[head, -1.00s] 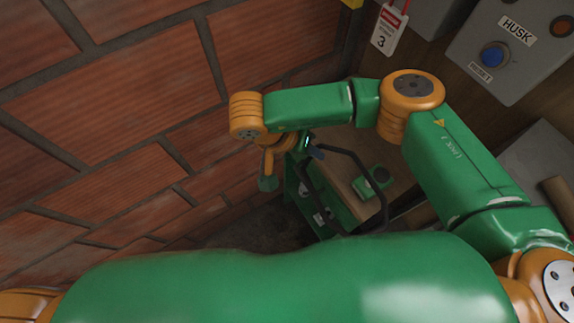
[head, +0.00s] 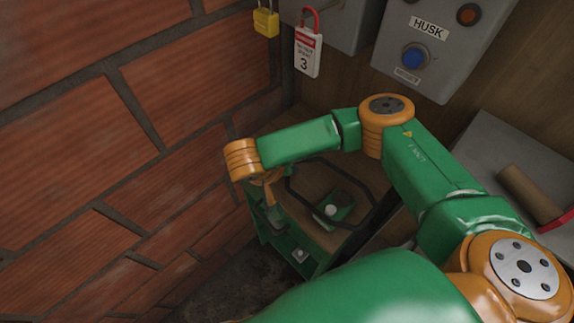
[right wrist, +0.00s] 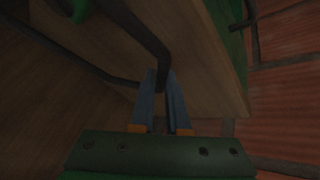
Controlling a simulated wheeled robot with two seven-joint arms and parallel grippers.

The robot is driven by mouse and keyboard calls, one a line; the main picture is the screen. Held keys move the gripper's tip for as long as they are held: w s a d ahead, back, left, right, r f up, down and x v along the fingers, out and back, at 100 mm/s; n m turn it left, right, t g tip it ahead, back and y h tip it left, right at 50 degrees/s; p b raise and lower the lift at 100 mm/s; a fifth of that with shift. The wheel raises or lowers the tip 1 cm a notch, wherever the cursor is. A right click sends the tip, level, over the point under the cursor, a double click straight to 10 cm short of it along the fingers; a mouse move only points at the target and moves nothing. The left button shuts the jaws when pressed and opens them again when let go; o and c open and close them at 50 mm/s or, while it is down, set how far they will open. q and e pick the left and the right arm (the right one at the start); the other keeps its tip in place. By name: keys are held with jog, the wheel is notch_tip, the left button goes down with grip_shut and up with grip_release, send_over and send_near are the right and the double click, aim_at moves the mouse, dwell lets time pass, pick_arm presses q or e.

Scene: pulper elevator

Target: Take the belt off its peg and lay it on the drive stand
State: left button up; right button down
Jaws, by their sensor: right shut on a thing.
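The belt (head: 371,190) is a black, angular loop, held over the wooden top of the drive stand (head: 315,239). In the head view the loop surrounds the small green block with a pale round knob (head: 333,209) on that top. I cannot tell whether the belt touches the top. In the head view my right arm partly hides this gripper. My left gripper is out of view.
A brick wall (head: 165,95) stands close on the left. Behind are a red lockout padlock with a tag (head: 308,54), a yellow padlock (head: 266,20) and a grey HUSK control box (head: 430,55). A brown roller (head: 530,193) lies on a grey surface at right.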

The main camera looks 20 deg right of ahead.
jog(key=shift+a+f, duration=0.2)
jog(key=shift+f, duration=0.15)
jog(key=c, duration=0.8)
grip_release()
jog(key=shift+d, duration=0.1)
jog(key=b+v, duration=0.1)
jog(key=v, duration=0.6)
jog(key=shift+s+b, duration=0.1)
jog(key=shift+b, duration=0.3)
